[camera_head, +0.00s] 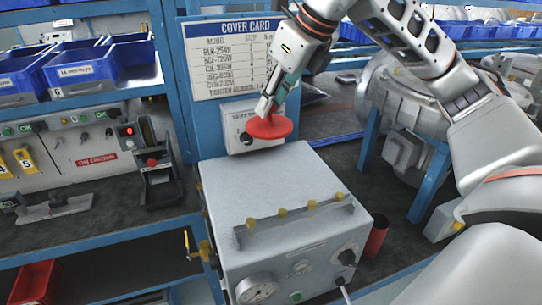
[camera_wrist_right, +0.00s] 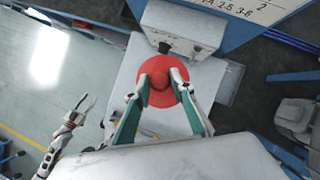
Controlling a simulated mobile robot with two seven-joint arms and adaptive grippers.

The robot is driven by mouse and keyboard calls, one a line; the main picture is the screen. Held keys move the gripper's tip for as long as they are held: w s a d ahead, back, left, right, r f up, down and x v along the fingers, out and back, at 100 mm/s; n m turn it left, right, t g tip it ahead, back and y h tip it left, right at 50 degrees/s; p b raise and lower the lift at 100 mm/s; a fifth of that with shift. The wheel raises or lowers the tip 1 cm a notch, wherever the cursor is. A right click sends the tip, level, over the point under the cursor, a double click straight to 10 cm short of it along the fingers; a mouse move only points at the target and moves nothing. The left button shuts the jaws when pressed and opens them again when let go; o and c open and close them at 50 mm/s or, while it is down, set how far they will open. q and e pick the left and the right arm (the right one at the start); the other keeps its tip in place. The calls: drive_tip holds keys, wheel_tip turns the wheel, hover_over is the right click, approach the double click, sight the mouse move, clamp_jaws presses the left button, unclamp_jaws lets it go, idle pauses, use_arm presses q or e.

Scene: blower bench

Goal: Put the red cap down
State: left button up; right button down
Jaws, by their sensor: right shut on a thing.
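The red cap (camera_head: 280,129) is a round disc with a knob on top. My right gripper (camera_head: 268,113) is shut on the knob from above. In the head view the cap shows over the back of the grey metal box (camera_head: 270,190) and partly covers a small white control box (camera_head: 236,113). In the right wrist view the cap (camera_wrist_right: 166,71) lies between the two fingertips of my right gripper (camera_wrist_right: 163,88), against the box's light top. The gap below the cap cannot be judged. My left gripper (camera_wrist_right: 86,104) shows at the lower left there, fingers apart and empty.
A row of brass fittings on a bar (camera_head: 295,211) runs across the box top. A blue post with a cover card (camera_head: 232,58) stands behind. A grey blower (camera_head: 400,110) stands right, blue bins (camera_head: 90,65) left. The box top behind the bar is clear.

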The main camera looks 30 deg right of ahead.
wheel_tip(320, 180, down, 13)
drive_tip(key=shift+w+r+b, duration=0.1)
drive_tip(key=shift+r+b, duration=0.1)
drive_tip(key=shift+b, duration=0.45)
drive_tip(key=shift+f, duration=0.2)
drive_tip(key=c, duration=2.1)
unclamp_jaws()
drive_tip(key=shift+f, duration=0.1)
drive_tip(key=o, duration=0.4)
